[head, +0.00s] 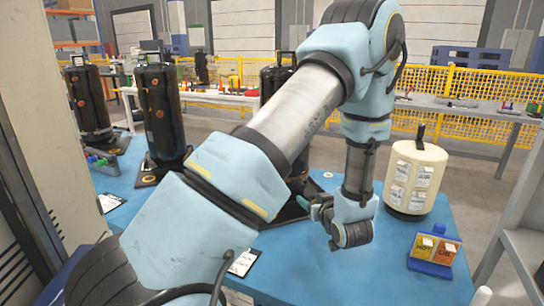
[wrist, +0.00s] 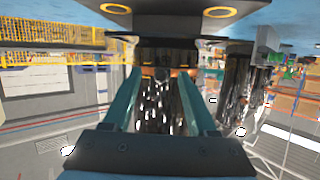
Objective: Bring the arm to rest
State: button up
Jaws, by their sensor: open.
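My arm reaches across the head view, bent down at the elbow. Its wrist hangs above the blue table (head: 355,272), right of the middle. My gripper (head: 312,203) points left and away, partly hidden by my arm. In the wrist view, which looks upside down, the two teal fingers of my gripper (wrist: 160,100) stand apart. A black compressor (wrist: 158,112) shows between them in the picture; I cannot tell how far beyond them it is. In the head view this compressor (head: 268,85) is mostly hidden behind my arm.
Two more black compressors (head: 160,110) (head: 88,100) stand at the left of the blue table. A cream canister (head: 415,178) with labels stands at the right, near a blue holder with yellow and orange cards (head: 433,249). A yellow fence (head: 455,90) runs behind.

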jog(key=s+a+r+m+g+h+p, duration=0.1)
jog(key=s+a+r+g+h, duration=0.1)
jog(key=a+r+g, duration=0.3)
jog(key=s+a+r+m+g+h, duration=0.1)
jog(key=s+a+r+g+h, duration=0.2)
jog(key=a, duration=0.4)
jog(key=s+a+r+g+y, duration=0.2)
jog(key=s+a+r+g, duration=0.1)
jog(key=s+a, duration=0.7)
jog(key=shift+a+m+g+p, duration=0.35)
jog(key=shift+m+g, duration=0.05)
jog(key=shift+g, duration=0.4)
